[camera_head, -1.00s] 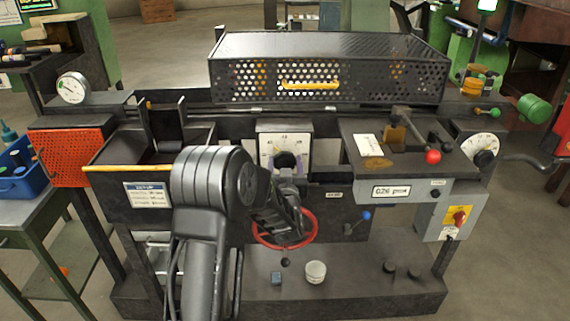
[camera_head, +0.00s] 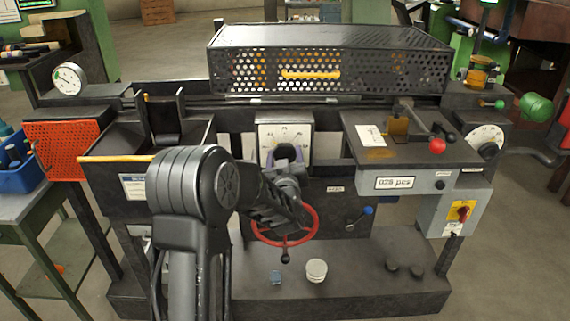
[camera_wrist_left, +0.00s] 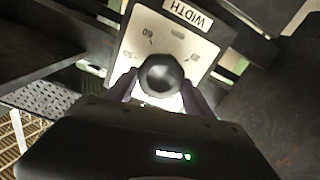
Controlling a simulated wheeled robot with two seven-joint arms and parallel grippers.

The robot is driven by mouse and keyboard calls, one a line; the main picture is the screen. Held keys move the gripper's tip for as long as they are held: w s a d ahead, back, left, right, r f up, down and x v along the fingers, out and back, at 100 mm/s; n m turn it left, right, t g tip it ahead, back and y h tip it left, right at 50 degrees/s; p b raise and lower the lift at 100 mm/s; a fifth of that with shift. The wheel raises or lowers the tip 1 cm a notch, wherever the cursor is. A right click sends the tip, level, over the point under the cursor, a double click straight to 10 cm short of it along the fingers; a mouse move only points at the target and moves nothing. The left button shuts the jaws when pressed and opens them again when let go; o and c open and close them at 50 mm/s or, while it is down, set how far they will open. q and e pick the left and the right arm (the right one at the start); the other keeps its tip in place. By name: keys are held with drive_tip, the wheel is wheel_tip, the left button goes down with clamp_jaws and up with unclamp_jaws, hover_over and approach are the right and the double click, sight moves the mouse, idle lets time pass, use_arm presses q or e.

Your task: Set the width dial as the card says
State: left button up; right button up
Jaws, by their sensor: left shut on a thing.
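The width dial (camera_head: 285,132) is a white upright plate in the middle of the machine. In the left wrist view it carries the label WIDTH (camera_wrist_left: 190,14) and a number scale, upside down and partly legible. Its dark round knob (camera_wrist_left: 161,75) sits between the fingers of my left gripper (camera_wrist_left: 161,92), which is shut on it. In the head view my left gripper (camera_head: 287,164) reaches the plate's lower part and covers much of the knob. The knob's pointer setting cannot be read. A white setup card (camera_head: 133,187) hangs at the left front; its text is too small to read.
A red handwheel (camera_head: 312,232) is just below my left wrist. A perforated guard (camera_head: 330,62) with a yellow handle spans the back. A red-knobbed lever (camera_head: 437,146) and a counter display (camera_head: 393,183) are at the right. A small white pot (camera_head: 316,271) stands on the base.

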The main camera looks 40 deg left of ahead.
use_arm(q)
drive_tip(key=n+b, duration=0.4)
drive_tip(key=b, duration=0.2)
drive_tip(key=n+b, duration=0.4)
drive_tip(key=b, duration=0.2)
drive_tip(key=f+n+b, duration=0.1)
drive_tip(key=n+b, duration=0.4)
drive_tip(key=b, duration=0.1)
drive_tip(key=shift+s+a+b, duration=0.15)
drive_tip(key=shift+b, duration=0.2)
drive_tip(key=shift+r+n+b, duration=0.15)
drive_tip(key=shift+n+b, duration=0.85)
drive_tip(key=shift+n, duration=0.3)
drive_tip(key=o, duration=1.4)
drive_tip(key=shift+c, duration=0.2)
drive_tip(key=v, duration=0.7)
drive_tip(key=shift+s+d+p, duration=0.25)
drive_tip(key=shift+s+p, duration=0.05)
drive_tip(key=shift+p, duration=0.1)
